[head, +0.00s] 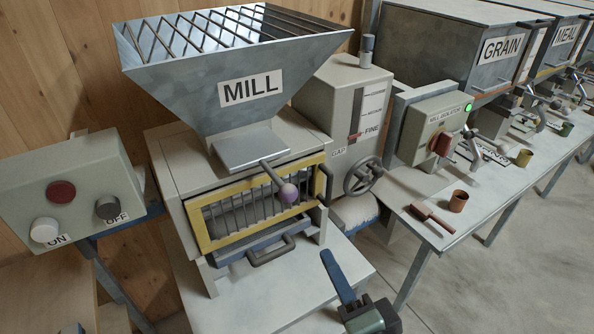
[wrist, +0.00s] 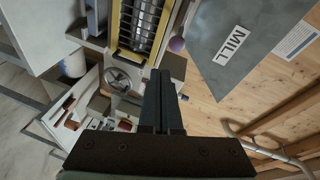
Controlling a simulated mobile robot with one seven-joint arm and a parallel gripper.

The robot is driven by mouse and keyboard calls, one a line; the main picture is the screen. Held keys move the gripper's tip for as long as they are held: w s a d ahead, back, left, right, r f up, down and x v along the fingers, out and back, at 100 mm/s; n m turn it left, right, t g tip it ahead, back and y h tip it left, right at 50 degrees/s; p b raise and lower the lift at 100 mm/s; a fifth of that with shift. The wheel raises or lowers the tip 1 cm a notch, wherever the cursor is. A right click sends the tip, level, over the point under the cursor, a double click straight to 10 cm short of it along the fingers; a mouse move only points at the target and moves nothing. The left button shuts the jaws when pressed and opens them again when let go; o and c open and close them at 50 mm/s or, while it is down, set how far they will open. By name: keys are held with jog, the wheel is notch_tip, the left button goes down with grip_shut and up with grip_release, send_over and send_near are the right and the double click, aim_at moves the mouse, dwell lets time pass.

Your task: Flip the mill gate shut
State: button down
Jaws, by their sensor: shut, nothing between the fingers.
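The mill (head: 240,180) stands in the middle of the head view under a grey hopper labelled MILL (head: 225,95). A flat grey plate (head: 250,147) sits at the hopper's throat. A gate lever with a purple ball knob (head: 288,192) sticks out forward and down from there, in front of the barred yellow frame. The purple knob also shows in the wrist view (wrist: 177,44), just beyond and right of my fingertips. My gripper (head: 326,254) is shut and empty, in front of and below the knob, apart from it. Its fingers show in the wrist view (wrist: 159,72).
A yellow barred guard (head: 260,208) has a dark side handle, with a drawer handle (head: 272,250) below. A handwheel (head: 362,176) stands to the right. An ON/OFF box (head: 70,195) is at left. A bench at right holds a scoop (head: 432,217), a copper cup (head: 458,202) and an isolator (head: 440,140).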

jog(key=shift+s+a+r+m+g+y+p, duration=0.15)
jog(key=shift+s+r+m+p, duration=0.25)
jog(key=shift+r+p, duration=0.5)
jog(key=shift+s+r+m+g+y+p, duration=0.1)
jog(key=shift+s+r+m+p, duration=0.35)
jog(key=shift+p, duration=0.8)
jog(key=shift+s+a+r+m+g+y+p, duration=0.2)
jog(key=shift+s+r+p, duration=0.25)
jog(key=shift+r+p, duration=0.5)
jog(key=shift+d+f, duration=0.1)
jog(key=shift+f, duration=0.05)
jog(key=p, duration=0.5)
send_near(269, 173)
jog(key=shift+s+d+f, duration=0.25)
jog(key=shift+d+f, duration=0.5)
jog(key=shift+d, duration=0.15)
jog(key=w+a, duration=0.1)
jog(key=w, duration=0.1)
jog(key=w+a, duration=0.1)
jog(key=w, duration=0.1)
jog(key=w+a+b, duration=0.1)
jog(key=w+a, duration=0.1)
jog(key=w, duration=0.1)
jog(key=shift+w+a, duration=0.1)
jog(key=shift+r, duration=0.2)
